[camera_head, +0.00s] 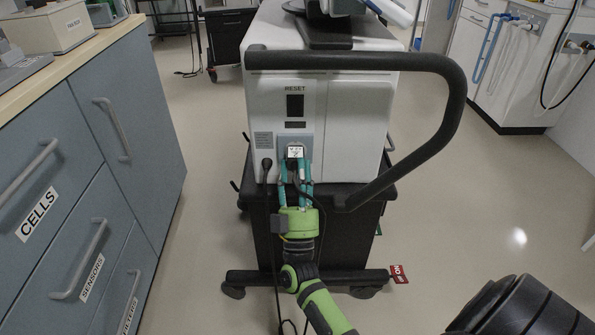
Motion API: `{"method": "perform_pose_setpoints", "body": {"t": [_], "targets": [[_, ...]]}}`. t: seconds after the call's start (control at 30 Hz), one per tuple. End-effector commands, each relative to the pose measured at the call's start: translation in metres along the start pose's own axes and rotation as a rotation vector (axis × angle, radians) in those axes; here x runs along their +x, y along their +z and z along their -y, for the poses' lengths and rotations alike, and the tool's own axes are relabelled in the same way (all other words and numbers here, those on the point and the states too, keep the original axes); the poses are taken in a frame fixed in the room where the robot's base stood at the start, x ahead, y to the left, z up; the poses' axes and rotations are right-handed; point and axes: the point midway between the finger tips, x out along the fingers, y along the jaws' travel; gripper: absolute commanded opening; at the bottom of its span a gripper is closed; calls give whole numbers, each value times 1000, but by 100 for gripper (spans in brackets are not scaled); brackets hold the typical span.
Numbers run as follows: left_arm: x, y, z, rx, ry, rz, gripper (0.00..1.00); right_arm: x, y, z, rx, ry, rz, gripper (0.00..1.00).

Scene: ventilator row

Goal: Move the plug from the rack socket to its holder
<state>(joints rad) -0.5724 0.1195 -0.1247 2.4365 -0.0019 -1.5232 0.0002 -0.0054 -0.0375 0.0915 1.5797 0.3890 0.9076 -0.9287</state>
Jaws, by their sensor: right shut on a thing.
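The machine cart (357,130) has a white rear panel with a grey socket plate (296,138) under the RESET label. A small dark plug with a pale face (295,153) sits at that plate. My right gripper (296,168) reaches up from below, its teal fingers shut on the plug. The fingers hide part of the plug, so I cannot tell how deep it sits. A black cord (321,200) runs beside the gripper. A second black cord end (267,163) is on the panel to the left. I cannot make out the plug's holder. My left gripper is not in view.
A thick black handle (455,105) loops out to the right of the cart. Blue-grey drawers (60,190) line the left side. Cords trail down to the floor. The floor on the right is mostly clear.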

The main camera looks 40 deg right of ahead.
Motion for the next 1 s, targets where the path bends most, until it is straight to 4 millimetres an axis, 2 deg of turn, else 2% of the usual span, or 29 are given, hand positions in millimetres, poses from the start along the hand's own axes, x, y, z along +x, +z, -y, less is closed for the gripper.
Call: {"method": "perform_pose_setpoints", "body": {"t": [0.13, 0.17, 0.2, 0.23, 0.57, 0.67, 0.77, 1.0], "targets": [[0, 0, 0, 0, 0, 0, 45, 1, -1, 0, 3, 2, -2, 0], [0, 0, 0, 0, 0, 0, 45, 1, -1, 0, 3, 2, -2, 51], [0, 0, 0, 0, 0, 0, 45, 1, -1, 0, 3, 2, -2, 67], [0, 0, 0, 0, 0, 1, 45, 1, -1, 0, 3, 2, -2, 70], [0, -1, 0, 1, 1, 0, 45, -1, 0, 0, 2, 0, 1, 70], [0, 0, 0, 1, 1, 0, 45, -8, 0, 0, 1, 0, 2, 70], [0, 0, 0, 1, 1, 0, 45, -22, 1, 1, 1, -1, 4, 70], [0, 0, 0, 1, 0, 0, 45, -74, 1, 1, 1, -2, 4, 70]]}}
